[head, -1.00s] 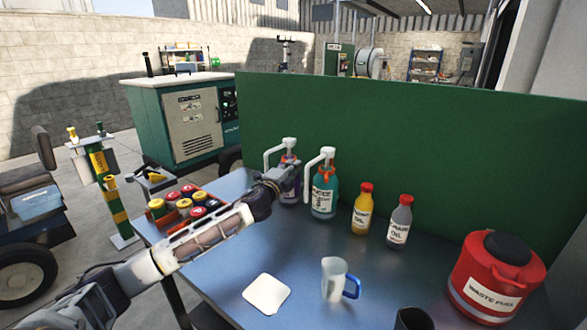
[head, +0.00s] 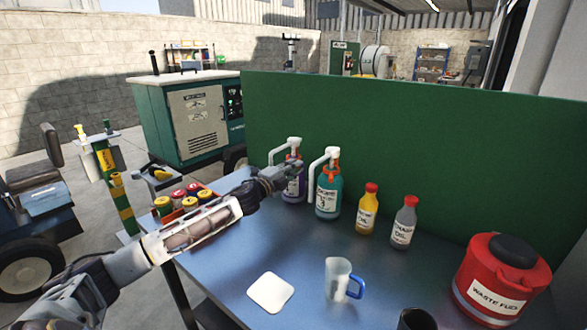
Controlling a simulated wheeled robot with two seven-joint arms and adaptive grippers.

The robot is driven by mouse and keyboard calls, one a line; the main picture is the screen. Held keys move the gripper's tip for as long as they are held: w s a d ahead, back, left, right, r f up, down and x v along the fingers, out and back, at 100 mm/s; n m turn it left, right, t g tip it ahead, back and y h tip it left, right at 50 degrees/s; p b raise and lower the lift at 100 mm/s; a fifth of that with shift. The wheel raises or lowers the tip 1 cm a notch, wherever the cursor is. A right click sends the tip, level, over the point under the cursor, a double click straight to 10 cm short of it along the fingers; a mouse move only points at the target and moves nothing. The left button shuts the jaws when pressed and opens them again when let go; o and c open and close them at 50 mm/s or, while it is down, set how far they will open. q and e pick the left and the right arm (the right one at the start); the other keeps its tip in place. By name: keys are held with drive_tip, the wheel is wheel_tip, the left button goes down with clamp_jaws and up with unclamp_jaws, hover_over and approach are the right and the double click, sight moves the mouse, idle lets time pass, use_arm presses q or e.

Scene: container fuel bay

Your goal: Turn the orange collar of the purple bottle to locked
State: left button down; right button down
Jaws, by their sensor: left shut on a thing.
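The purple bottle (head: 293,190) stands at the back left of the blue table, against the green panel. It has a white pump head (head: 286,147). My left gripper (head: 293,173) reaches in from the left and is shut at the bottle's neck, on the orange collar as far as I can see. The gripper covers most of the collar, so its turn position cannot be read. The bottle looks upright on the table. My right gripper is not in view.
A teal pump bottle (head: 327,198) with an orange collar stands close right of the purple one. A yellow bottle (head: 366,212) and a grey bottle (head: 403,226) are farther right. A clear mug (head: 338,279), white pad (head: 270,292) and red waste-fuel can (head: 494,282) are nearer.

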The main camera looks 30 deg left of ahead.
use_arm(q)
drive_tip(key=c, duration=1.8)
unclamp_jaws()
drive_tip(key=shift+o, duration=0.2)
drive_tip(key=shift+s, duration=0.1)
drive_tip(key=s+a+f, duration=0.1)
drive_tip(key=s+a, duration=0.1)
drive_tip(key=s, duration=0.9)
drive_tip(key=shift+s, duration=0.2)
drive_tip(key=shift+s, duration=0.1)
